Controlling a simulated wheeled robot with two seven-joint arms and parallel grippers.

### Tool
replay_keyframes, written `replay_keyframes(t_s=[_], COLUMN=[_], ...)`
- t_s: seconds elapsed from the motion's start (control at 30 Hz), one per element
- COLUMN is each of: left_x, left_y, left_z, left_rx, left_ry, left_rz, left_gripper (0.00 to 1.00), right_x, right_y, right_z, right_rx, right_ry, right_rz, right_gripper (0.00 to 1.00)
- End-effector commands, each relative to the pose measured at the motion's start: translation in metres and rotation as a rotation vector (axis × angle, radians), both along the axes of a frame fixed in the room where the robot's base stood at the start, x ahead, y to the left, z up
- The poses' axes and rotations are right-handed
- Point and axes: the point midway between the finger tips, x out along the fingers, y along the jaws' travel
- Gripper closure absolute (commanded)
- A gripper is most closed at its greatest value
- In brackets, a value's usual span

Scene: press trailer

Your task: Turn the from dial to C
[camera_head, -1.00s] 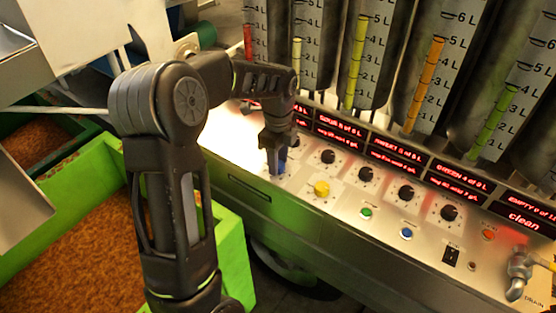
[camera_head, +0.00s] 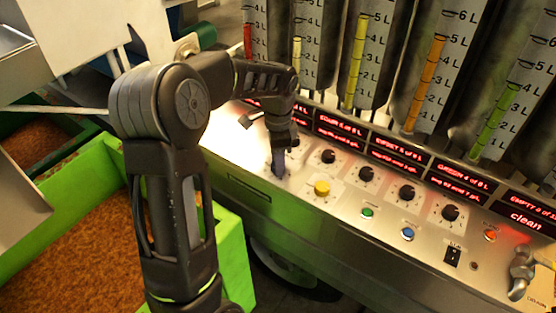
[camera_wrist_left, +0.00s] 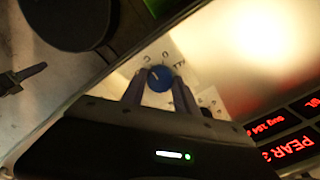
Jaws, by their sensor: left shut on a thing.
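The from dial is a round blue knob (camera_wrist_left: 159,79) on the metal panel, with a pale pointer line and small letters printed around its far side. In the left wrist view the pointer line leans to the upper left; I cannot tell for sure which letter it meets. My left gripper (camera_head: 278,170) points down at the panel's left part, and its fingers (camera_wrist_left: 159,82) are shut on the blue knob, one on each side. In the head view the fingers hide the knob. My right gripper is not in view.
A yellow button (camera_head: 321,188) sits right of my gripper, with a row of black knobs (camera_head: 366,174) behind it. Red displays (camera_head: 340,133) and level tubes stand further back. A green bin (camera_head: 225,225) of brown matter is at the left. A tap (camera_head: 521,272) is far right.

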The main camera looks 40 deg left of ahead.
Motion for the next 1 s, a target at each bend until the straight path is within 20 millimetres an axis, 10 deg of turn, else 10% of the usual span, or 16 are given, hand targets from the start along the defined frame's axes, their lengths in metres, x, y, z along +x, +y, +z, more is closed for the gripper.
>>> replay_keyframes(t_s=[0.53, 0.57, 1.0], left_x=[0.0004, 0.0004, 0.0001], left_y=[0.0002, 0.0002, 0.0000], left_z=[0.0005, 0.0005, 0.0002], left_rx=[0.000, 0.000, 0.000], left_ry=[-0.001, -0.001, 0.000], left_rz=[0.042, 0.041, 0.041], left_gripper=[1.00, 0.63, 0.42], right_x=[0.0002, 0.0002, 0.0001], right_y=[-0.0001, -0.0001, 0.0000], right_z=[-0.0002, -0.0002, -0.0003], right_rx=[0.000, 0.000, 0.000], right_ry=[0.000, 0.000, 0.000], right_rz=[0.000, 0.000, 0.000], right_gripper=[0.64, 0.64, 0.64])
